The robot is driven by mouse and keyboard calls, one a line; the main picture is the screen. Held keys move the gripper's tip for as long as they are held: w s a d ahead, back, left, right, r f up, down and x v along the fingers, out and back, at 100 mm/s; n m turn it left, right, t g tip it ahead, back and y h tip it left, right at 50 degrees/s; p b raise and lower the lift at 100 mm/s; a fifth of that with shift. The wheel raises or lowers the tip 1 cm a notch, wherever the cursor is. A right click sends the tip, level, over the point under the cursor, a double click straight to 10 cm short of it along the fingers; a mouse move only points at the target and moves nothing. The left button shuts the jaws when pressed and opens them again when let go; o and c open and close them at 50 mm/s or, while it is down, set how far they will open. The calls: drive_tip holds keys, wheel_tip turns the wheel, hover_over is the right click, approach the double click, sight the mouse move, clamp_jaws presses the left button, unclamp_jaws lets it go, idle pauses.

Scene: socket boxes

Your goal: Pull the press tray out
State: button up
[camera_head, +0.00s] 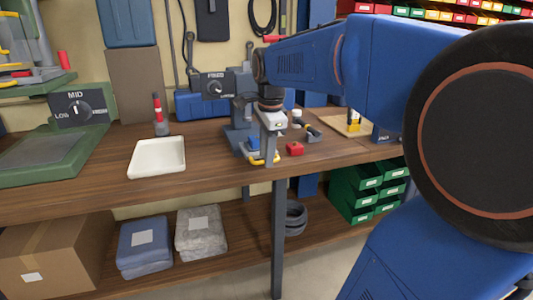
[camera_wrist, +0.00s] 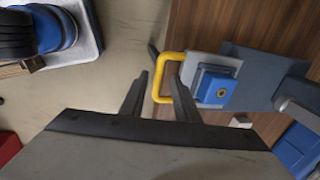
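The press (camera_head: 236,138) is a grey-blue machine on the bench, partly behind my arm in the head view. Its tray shows in the wrist view as a light grey plate (camera_wrist: 205,62) carrying a blue block (camera_wrist: 215,88). A yellow U-shaped handle (camera_wrist: 158,78) sticks out from the plate toward the bench's front edge; it also shows in the head view (camera_head: 262,161). My gripper (camera_wrist: 160,76) is open, pointing down at the handle (camera_head: 270,158). In the wrist view the handle's outer bar lies between the fingertips, apart from both. I cannot tell whether the fingers reach its height.
A white tray (camera_head: 157,158) and a red-and-black tool (camera_head: 160,117) are to the left. A green machine (camera_head: 58,150) stands at far left. Free room lies before the bench edge, above the lower shelf (camera_head: 185,262).

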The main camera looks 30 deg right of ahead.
drive_tip(key=s+r, duration=0.3)
drive_tip(key=r, duration=1.4)
drive_tip(key=shift+a, duration=0.4)
drive_tip(key=s+a+f+n+t, duration=0.1)
drive_tip(key=s+a+f+n, duration=0.2)
drive_tip(key=f, duration=0.7)
drive_tip(key=s+a+f+n+t, duration=0.1)
drive_tip(key=s+a+f+n, duration=0.3)
drive_tip(key=s+f+n, duration=0.3)
drive_tip(key=s+a+f+n, duration=0.4)
drive_tip(key=s+f+n, duration=0.1)
drive_tip(key=f+n, duration=0.6)
drive_tip(key=shift+s+f+t+y, duration=0.3)
drive_tip(key=shift+s+f+t, duration=0.1)
drive_tip(key=shift+f, duration=0.55)
